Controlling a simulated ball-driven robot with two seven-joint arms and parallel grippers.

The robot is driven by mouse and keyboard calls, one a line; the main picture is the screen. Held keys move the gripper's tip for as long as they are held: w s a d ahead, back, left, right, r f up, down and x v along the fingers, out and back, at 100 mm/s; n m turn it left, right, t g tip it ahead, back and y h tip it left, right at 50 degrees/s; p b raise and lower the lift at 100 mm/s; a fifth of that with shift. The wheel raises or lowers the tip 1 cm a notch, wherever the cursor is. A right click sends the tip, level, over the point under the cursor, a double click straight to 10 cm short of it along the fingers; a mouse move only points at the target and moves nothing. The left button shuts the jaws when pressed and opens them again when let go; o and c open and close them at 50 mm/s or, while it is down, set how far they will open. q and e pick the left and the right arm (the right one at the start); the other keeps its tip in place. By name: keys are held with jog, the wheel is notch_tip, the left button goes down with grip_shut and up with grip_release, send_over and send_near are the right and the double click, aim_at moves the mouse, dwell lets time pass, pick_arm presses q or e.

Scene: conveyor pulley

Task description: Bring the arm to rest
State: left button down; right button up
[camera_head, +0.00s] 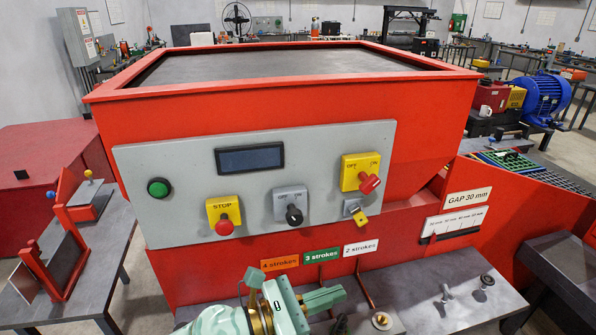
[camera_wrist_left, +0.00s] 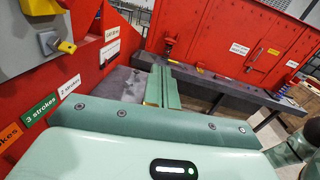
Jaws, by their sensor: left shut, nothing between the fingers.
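My left gripper (camera_head: 322,299) is pale green and shows at the bottom middle of the head view, low in front of the red machine (camera_head: 440,110). In the left wrist view its fingers (camera_wrist_left: 160,84) lie together, shut and empty, above the dark grey ledge (camera_wrist_left: 215,85). The fingers touch nothing that I can make out. Much of the left arm is cut off by the head view's lower edge. My right gripper is in neither view.
The grey control panel (camera_head: 330,140) carries knobs, a stop button (camera_head: 225,226) and a switch. Stroke labels (camera_head: 322,256) sit below it. A grey bench (camera_head: 460,275) with small metal parts lies right of the gripper. A side table (camera_head: 95,240) stands left.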

pick_arm(q)
jog(key=w+a+r+n+t+y, duration=0.2)
jog(key=a+r+n+t, duration=0.4)
jog(key=n, duration=0.5)
jog(key=w+a+f+n+t+y, duration=0.1)
jog(key=a+f+n+t+y, duration=0.35)
jog(key=a+n+y, duration=1.05)
jog(key=s+a+f+n+g+y, duration=0.2)
jog(key=s+a+f+n+g, duration=0.4)
jog(key=s+n, duration=0.25)
jog(key=s+a+f+n+g+y, duration=0.3)
jog(key=s+a+f+n+g, duration=0.1)
jog(key=s+a+f+n, duration=0.4)
jog(key=s+d+f+g+h+b, duration=0.15)
jog(key=f+b, duration=0.25)
jog(key=f, duration=1.1)
jog(key=s+d+f+g+h+b, duration=0.1)
jog(key=d+f+h+b, duration=0.3)
jog(key=f, duration=1.2)
jog(key=s+f+n+g+b, duration=0.1)
jog(key=s+f+b, duration=0.4)
jog(key=s+f, duration=0.5)
jog(key=s+f+n+g+b, duration=0.2)
jog(key=s+f+b, duration=0.3)
jog(key=s+f, duration=0.6)
notch_tip(320, 180, down, 7)
jog(key=shift+s+a+g, duration=0.25)
jog(key=shift+a+g, duration=0.05)
jog(key=shift+a, duration=0.1)
